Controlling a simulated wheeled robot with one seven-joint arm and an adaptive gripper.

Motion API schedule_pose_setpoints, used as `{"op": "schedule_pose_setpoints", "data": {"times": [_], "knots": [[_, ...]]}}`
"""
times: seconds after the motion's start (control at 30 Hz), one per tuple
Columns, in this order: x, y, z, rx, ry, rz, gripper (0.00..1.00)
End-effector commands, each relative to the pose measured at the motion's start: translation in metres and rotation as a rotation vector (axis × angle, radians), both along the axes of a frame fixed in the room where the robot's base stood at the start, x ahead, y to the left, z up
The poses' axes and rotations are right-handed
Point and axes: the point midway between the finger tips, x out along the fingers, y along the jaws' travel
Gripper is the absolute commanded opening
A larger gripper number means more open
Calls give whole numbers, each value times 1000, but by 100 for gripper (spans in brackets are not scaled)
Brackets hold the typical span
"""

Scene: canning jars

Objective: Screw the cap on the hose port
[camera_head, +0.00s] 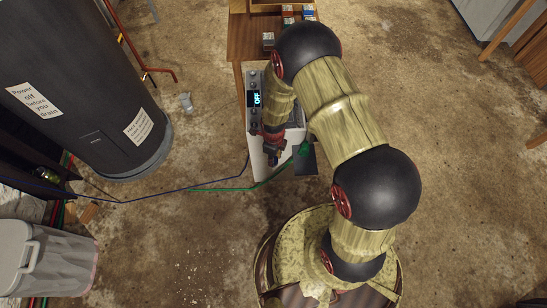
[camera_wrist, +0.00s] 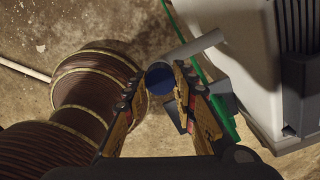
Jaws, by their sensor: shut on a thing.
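My gripper (camera_wrist: 154,86) is shut on a round blue cap (camera_wrist: 160,78), held between its fingertips in the wrist view. A pale grey tube (camera_wrist: 200,43), which looks like the hose port, sticks out from the side of a white unit (camera_wrist: 235,40). The cap is close to the tube's free end; I cannot tell whether they touch. In the head view my gripper (camera_head: 273,155) points down over the front of the unit, which has a lit "OFF" display (camera_head: 256,98). My arm hides much of the unit, and the cap and port are not clear there.
A green hose (camera_head: 233,189) and a dark blue cable (camera_head: 180,189) run left across the floor from the unit. A large dark tank (camera_head: 95,100) stands at left and a grey bin (camera_head: 40,258) at lower left. A wooden table (camera_head: 245,35) stands behind.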

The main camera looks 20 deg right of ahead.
Motion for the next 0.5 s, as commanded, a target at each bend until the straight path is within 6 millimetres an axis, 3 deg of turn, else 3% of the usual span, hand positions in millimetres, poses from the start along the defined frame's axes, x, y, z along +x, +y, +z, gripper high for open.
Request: {"op": "schedule_pose_setpoints", "data": {"times": [0.3, 0.5], "knots": [[2, 0, 2, 0, -3, -327, 0], [2, 0, 2, 0, -3, -382, 0]]}}
